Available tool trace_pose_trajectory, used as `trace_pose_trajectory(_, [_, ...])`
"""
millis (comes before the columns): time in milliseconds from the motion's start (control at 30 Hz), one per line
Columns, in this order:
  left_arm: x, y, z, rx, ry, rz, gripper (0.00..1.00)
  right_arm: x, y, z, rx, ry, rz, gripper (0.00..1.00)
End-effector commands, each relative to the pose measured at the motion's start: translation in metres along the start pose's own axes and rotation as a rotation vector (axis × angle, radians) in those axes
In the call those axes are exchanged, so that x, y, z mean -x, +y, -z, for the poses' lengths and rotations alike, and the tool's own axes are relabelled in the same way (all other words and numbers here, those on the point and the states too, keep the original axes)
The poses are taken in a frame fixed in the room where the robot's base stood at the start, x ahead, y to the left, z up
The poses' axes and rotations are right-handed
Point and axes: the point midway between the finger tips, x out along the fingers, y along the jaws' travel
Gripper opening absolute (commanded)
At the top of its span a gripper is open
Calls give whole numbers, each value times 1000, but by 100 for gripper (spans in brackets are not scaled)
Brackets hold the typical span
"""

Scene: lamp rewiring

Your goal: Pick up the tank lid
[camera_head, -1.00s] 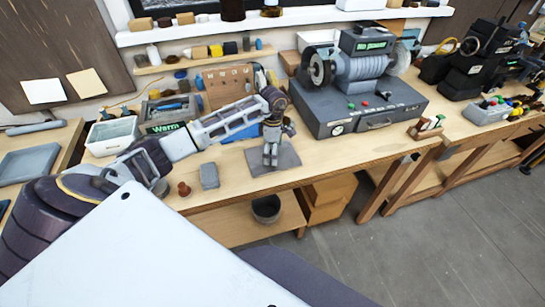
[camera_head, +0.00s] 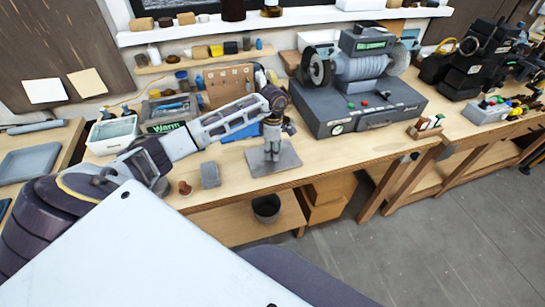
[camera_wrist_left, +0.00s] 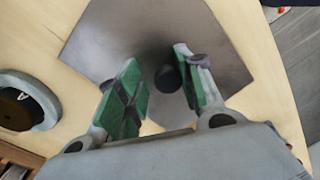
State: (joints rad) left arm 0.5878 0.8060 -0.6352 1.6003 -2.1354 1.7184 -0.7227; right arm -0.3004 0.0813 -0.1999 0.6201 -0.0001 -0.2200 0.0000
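The tank lid, a flat grey metal plate (camera_head: 287,160) with a dark round knob, lies on the wooden bench near its front edge. In the left wrist view the plate (camera_wrist_left: 105,38) fills the upper middle, and its knob (camera_wrist_left: 167,78) shows between the fingers. My left gripper (camera_head: 272,157) points down over the plate. In the left wrist view my left gripper (camera_wrist_left: 160,88) is open, its green pads on either side of the knob, with a clear gap on the left and a narrower one on the right. My right gripper is not in view.
A grey block (camera_head: 210,175) and a small reddish-brown piece (camera_head: 185,188) stand left of the plate. A large grey grinder machine (camera_head: 365,110) stands behind right. A wooden pegboard (camera_head: 228,84) is behind my arm. A dark bucket (camera_head: 266,207) sits on the lower shelf.

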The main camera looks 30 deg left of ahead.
Motion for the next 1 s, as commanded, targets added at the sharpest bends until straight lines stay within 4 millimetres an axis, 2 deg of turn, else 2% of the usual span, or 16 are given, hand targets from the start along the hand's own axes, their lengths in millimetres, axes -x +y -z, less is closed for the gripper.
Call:
trace_pose_trajectory(33, [-6, -2, 2, 1, 6, 7, 8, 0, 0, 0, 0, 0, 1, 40])
trace_pose_trajectory(100, [-6, -2, 2, 2, 6, 8, 0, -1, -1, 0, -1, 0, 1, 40])
trace_pose_trajectory(600, [-5, -1, 3, 4, 9, 7, 0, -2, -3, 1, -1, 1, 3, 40])
trace_pose_trajectory(767, [7, -1, 3, 4, 8, 5, 0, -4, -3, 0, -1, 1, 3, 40])
trace_pose_trajectory(1000, [41, -2, 2, 3, 5, 0, 0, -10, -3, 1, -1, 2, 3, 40])
